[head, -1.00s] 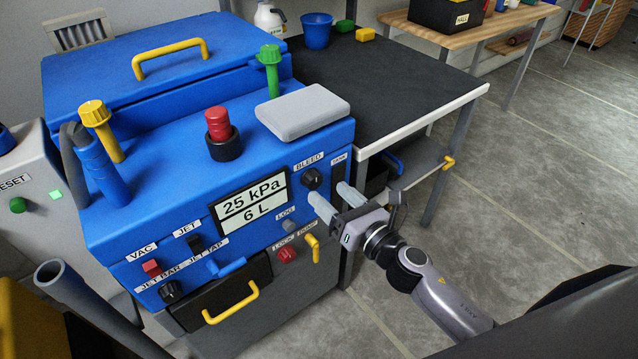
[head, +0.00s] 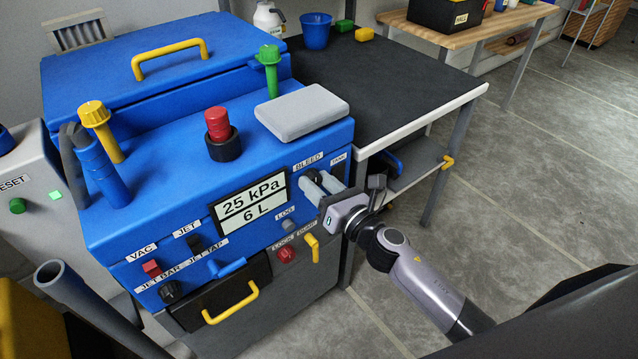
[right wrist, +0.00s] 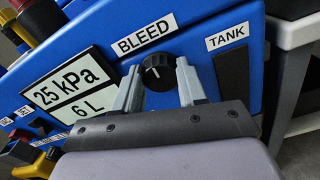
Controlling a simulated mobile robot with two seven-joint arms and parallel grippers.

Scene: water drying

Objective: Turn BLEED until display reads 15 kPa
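The BLEED knob (right wrist: 158,72) is a round black dial with a white pointer mark, under the BLEED label (right wrist: 144,38) on the blue machine's front panel. The display (head: 250,203) reads 25 kPa and 6 L, and it also shows in the right wrist view (right wrist: 68,90). My right gripper (right wrist: 158,82) has its two fingers apart, one on each side of the knob. I see a gap between fingers and knob. In the head view my right gripper (head: 317,184) covers most of the knob. My left gripper is not in view.
The TANK label (right wrist: 228,36) lies right of BLEED. Below are the LOG button (head: 288,226), a red knob (head: 286,254) and a yellow handle (head: 313,247). A grey pad (head: 302,110) lies on the machine top. A dark-topped table (head: 400,75) stands behind right.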

